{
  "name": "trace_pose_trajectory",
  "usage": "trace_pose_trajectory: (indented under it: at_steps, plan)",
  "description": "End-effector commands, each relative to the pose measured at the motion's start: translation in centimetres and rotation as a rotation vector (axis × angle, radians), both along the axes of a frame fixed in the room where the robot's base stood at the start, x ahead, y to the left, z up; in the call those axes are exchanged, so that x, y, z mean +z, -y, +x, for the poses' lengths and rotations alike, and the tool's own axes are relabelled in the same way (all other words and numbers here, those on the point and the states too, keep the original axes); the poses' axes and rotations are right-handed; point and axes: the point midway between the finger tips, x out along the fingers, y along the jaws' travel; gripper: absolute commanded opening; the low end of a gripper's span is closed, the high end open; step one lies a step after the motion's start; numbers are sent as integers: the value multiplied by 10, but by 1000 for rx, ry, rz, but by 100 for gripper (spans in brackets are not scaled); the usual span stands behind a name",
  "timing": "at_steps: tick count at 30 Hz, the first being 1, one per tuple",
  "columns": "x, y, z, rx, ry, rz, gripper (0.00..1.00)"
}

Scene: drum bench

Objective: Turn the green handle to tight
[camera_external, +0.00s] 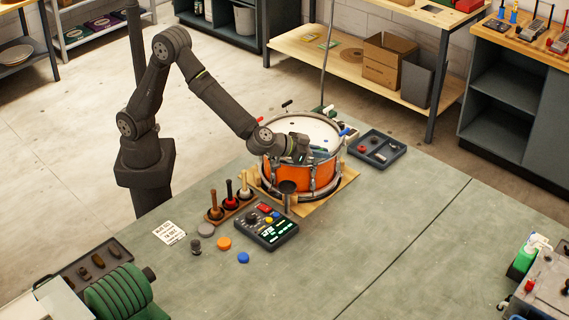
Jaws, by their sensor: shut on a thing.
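An orange snare drum (316,178) with a white head stands on a wooden base on the bench. My gripper (301,156) is over the near part of the drum's rim, pointing down. A green handle (319,151) shows just right of the fingers, and the gripper appears shut on it. The fingers and the rest of that handle are small and partly hidden. Other handles stand around the rim: red (259,119) at left, black (287,104) at back left, blue (347,131) at right.
A control box with a lit display (267,226) and a rack of mallets (230,205) stand in front of the drum. A grey tray (377,149) lies to its right.

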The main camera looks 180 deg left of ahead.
Motion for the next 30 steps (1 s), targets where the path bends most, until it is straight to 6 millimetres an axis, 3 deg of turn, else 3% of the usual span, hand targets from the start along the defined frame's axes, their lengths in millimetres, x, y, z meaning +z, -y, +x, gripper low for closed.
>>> trace_pose_trajectory:
  at_steps: [5,6,9,20,25,30]
  plan:
    - [0,0,0,1,-1,1,0]
    - [0,0,0,1,-1,1,19]
    - [0,0,0,1,-1,1,33]
    - [3,6,2,-1,1,1,33]
    - [14,31,8,-2,0,2,33]
    - [31,69,17,-4,1,2,33]
